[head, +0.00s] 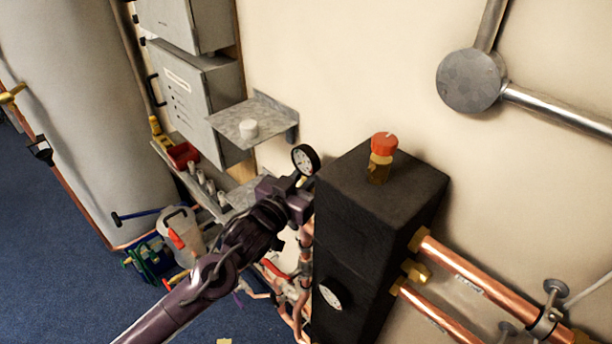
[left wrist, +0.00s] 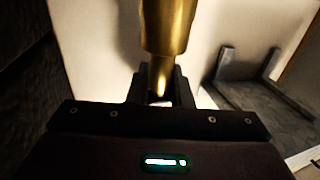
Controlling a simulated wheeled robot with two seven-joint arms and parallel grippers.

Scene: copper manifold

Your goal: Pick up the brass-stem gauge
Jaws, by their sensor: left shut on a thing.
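The brass-stem gauge, with a round white dial and black rim (head: 305,160), is up beside the top left edge of the black box. My left gripper (head: 296,190) is just below the dial. In the left wrist view the brass stem (left wrist: 168,22) runs down between the two fingers (left wrist: 160,88), which are shut on it. The dial is outside the wrist view, and the fingers hide part of the stem. My right gripper is not in view.
The black box (head: 355,215) is close to the right of my gripper, topped by a red-capped brass fitting (head: 380,165). A second white dial (head: 330,293) is on its front. Copper pipes (head: 480,285) run at right.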

